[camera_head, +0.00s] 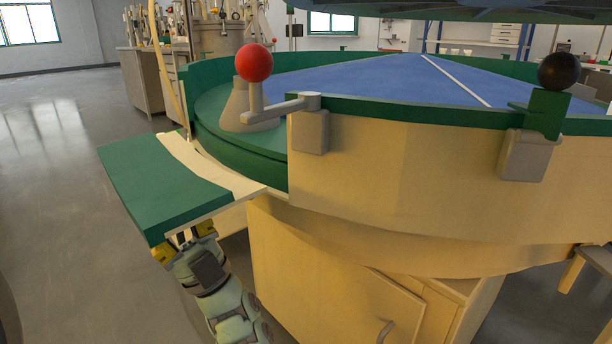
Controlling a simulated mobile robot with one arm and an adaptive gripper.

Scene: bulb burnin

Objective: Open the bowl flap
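The large round bowl (400,180) has a cream outer wall with a green rim and a blue sloped inside. Its flap (165,190), a curved green panel with a cream edge strip, sticks out roughly level to the left. A gap in the bowl wall shows beside it. A lever with a red ball (254,63) stands at the gap's near side, its arm on a grey bracket. My gripper (182,243) is beneath the flap's near end, close against its underside. Its fingertips are mostly hidden by the flap.
A black ball knob (559,71) sits on a green post with a grey bracket at the right. A cream cabinet (330,290) with a handle stands below the bowl. A wooden stool (594,265) is at the lower right. The floor at left is clear.

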